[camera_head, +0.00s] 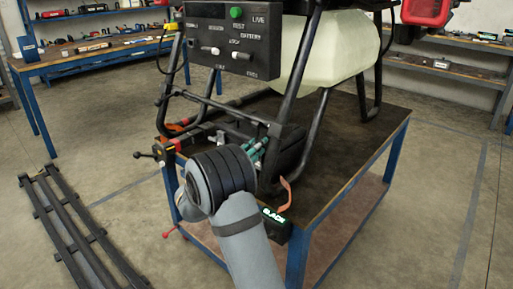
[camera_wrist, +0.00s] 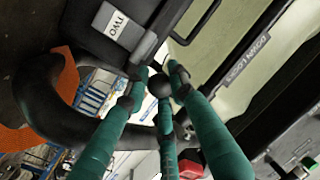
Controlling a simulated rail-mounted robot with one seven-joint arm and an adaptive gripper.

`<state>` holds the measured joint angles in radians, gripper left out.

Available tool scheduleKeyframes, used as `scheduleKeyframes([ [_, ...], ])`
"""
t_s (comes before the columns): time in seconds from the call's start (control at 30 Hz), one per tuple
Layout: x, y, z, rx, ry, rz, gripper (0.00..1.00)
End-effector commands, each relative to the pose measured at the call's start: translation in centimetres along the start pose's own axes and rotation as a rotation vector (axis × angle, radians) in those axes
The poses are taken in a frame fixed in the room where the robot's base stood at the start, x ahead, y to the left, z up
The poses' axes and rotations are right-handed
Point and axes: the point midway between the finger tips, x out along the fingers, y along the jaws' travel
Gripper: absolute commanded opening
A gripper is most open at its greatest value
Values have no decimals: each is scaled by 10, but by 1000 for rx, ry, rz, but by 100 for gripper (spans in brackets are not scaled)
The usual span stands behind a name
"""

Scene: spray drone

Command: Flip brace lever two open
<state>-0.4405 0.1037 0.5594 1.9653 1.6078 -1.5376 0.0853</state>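My gripper (camera_head: 258,148) has teal fingers and reaches in under the black frame of the drone, at the front of the bench. In the wrist view its fingers (camera_wrist: 157,72) come together close to a dark round knob (camera_wrist: 159,86). I cannot tell whether they touch it or whether it belongs to a lever. A black block with a white label reading TWO (camera_wrist: 116,24) is just beyond the fingertips, at upper left. The brace lever itself is not clearly visible. A lever with a black ball end (camera_head: 138,155) sticks out at the left corner of the bench.
The drone's pale tank (camera_head: 328,55) and black control panel (camera_head: 232,40) are above my gripper. Black frame tubes surround it closely. An orange curved part (camera_head: 286,195) stands by the bench's (camera_head: 375,135) front edge. Black rails (camera_head: 65,225) lie on the floor at left.

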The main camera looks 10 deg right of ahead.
Motion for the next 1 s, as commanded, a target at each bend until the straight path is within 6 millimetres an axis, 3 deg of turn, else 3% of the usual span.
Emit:
scheduleKeyframes([
  [0.33,0,0,-1,0,2,-1,0],
  [1.0,2,3,-6,5,-19,12,0],
])
